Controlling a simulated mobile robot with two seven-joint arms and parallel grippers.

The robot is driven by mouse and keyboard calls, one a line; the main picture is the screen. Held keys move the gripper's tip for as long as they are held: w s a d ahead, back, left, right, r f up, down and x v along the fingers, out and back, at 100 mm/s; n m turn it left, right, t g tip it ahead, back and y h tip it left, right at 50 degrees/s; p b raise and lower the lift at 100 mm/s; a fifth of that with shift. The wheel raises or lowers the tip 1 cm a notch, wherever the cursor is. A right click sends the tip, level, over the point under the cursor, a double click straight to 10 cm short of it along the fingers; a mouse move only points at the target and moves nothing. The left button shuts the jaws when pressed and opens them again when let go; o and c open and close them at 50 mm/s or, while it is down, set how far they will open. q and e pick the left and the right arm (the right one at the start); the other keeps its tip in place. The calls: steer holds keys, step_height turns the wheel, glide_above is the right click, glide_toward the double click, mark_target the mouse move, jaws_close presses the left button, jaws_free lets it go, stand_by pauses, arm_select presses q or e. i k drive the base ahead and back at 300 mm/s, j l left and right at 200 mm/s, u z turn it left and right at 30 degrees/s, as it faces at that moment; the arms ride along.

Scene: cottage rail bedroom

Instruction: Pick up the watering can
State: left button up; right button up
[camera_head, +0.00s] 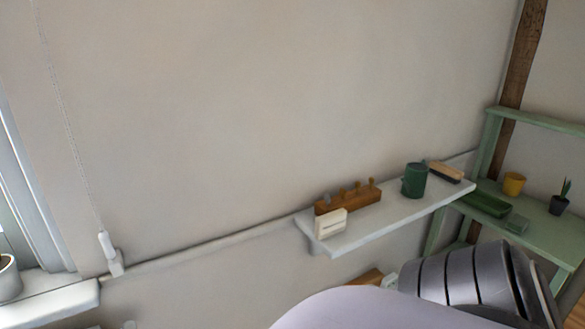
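No clear watering can with a spout shows in the head view. A dark green cylindrical container (414,181) stands upright on the pale wall shelf (375,228); I cannot tell whether it is the watering can. Neither gripper is in view. Part of my own body and a grey segmented arm link fill the lower right and hide what is behind them.
A wooden block with pegs (347,201), a white slotted block (331,223) and a brush (444,171) share the wall shelf. A green rack (545,235) at right holds a yellow pot (513,184) and a plant (560,197). A windowsill (60,301) is at left.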

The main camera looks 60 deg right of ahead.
mark_target(414, 180)
steer(key=z, duration=2.7)
